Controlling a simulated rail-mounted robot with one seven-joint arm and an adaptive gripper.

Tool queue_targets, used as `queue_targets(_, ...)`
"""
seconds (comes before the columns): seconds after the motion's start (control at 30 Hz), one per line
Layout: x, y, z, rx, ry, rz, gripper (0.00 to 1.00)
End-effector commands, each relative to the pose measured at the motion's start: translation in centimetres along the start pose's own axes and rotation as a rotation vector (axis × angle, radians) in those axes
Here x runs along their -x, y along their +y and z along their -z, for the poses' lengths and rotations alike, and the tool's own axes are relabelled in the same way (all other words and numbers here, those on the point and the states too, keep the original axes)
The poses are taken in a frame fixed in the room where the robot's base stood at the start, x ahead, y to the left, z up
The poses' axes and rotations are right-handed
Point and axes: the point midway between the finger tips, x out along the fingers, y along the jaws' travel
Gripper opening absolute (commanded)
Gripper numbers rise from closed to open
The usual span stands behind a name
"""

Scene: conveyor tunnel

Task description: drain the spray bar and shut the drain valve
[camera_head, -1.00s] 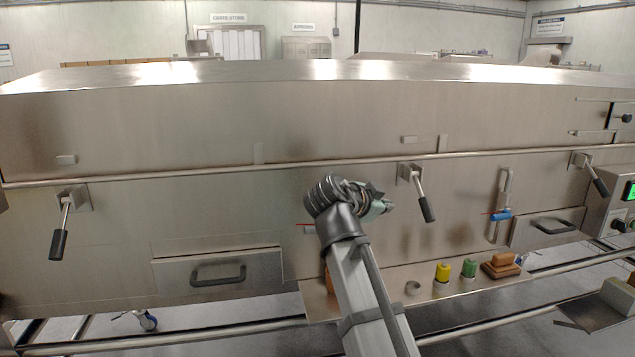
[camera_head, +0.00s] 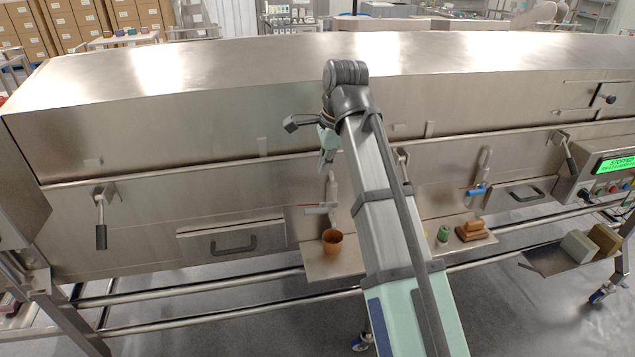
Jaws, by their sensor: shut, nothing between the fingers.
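My gripper (camera_head: 326,162) hangs fingers down, shut and empty, in front of the tunnel's steel side. It is above and apart from a pipe with a valve (camera_head: 330,195); this valve has a pale crosswise handle with a red mark at its left. An orange-brown cup (camera_head: 332,240) stands upright on the shelf below it. A second valve with a blue handle (camera_head: 477,190) is further right, its handle lying roughly crosswise. The frames do not show which one is the drain valve. No water is visible. The cup's inside is too small to read.
The steel shelf (camera_head: 325,268) also holds a green-topped item (camera_head: 443,233) and a brown brush-like block (camera_head: 473,230). My arm hides the shelf's middle. Lever latches (camera_head: 101,220) stick out along the side. A control panel (camera_head: 613,165) at right reads STOPPED.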

Motion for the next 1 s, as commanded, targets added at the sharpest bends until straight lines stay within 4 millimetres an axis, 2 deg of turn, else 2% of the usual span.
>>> queue_targets(0.27,-2.3,0.2,-0.1,0.0,-0.005,-0.005,0.0)
queue_targets(0.7,-9.2,0.1,-0.1,0.0,-0.004,-0.003,0.0)
queue_targets(1.0,-12.7,0.1,-0.1,0.0,-0.003,-0.003,0.0)
